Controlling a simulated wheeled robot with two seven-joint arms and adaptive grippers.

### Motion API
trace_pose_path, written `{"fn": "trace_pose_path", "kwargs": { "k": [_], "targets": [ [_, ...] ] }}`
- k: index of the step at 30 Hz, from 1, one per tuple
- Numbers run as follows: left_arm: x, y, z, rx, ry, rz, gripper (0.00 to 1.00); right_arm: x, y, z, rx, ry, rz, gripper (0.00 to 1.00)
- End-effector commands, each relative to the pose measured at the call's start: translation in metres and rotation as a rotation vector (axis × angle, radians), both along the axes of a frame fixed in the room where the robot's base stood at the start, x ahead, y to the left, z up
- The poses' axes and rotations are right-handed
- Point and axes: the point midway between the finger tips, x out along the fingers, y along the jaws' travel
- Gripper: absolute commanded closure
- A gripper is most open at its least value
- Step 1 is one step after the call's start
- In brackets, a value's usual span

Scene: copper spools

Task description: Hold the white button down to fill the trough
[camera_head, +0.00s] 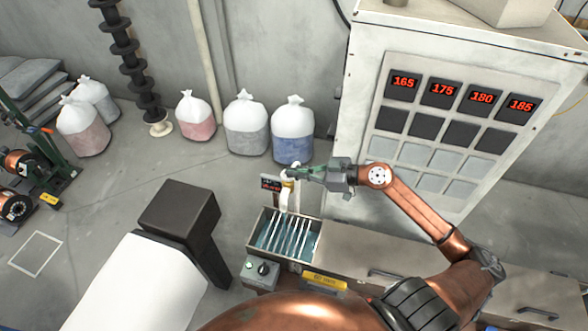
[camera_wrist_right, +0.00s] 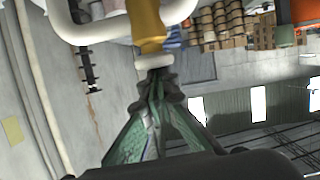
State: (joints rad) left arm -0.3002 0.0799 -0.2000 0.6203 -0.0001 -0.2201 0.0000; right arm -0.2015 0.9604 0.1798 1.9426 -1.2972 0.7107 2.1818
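The trough (camera_head: 249,240) is an open metal box with teal water and several white bars inside. Above its back edge stands a white spout with a brass valve (camera_head: 288,183), also in the right wrist view (camera_wrist_right: 147,22). The white button (camera_wrist_right: 153,61) is at the end of the brass valve in the right wrist view. My right gripper (camera_head: 298,171) reaches in from the right at the valve. In the right wrist view its green fingers (camera_wrist_right: 157,76) meet at the tips and appear to touch the button. My left gripper is not in view.
A small control box (camera_head: 262,268) with a knob stands before the trough. A yellow label (camera_head: 325,281) is on the bench front. A tall white cabinet (camera_head: 350,110) with red numbers stands at right. Several filled bags (camera_head: 293,132) line the back wall.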

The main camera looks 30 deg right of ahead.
Motion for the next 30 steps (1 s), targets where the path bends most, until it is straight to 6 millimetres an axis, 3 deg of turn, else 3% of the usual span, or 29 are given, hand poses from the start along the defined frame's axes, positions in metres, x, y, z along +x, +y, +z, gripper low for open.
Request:
{"fn": "trace_pose_path", "kwargs": {
  "k": [1, 13, 25, 30],
  "targets": [
    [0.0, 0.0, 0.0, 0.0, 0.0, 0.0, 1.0, -0.002, 0.001, -0.009, -0.005, 0.017, 0.004, 1.0],
    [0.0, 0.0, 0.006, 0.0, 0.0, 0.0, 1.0, -0.003, 0.001, -0.004, -0.005, 0.017, 0.005, 1.0],
    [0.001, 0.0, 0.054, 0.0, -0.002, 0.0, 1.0, 0.0, 0.008, 0.045, -0.005, 0.005, 0.008, 1.0],
    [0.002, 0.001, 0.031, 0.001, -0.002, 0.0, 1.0, -0.025, -0.015, 0.044, -0.004, 0.006, 0.003, 1.0]
  ]
}}
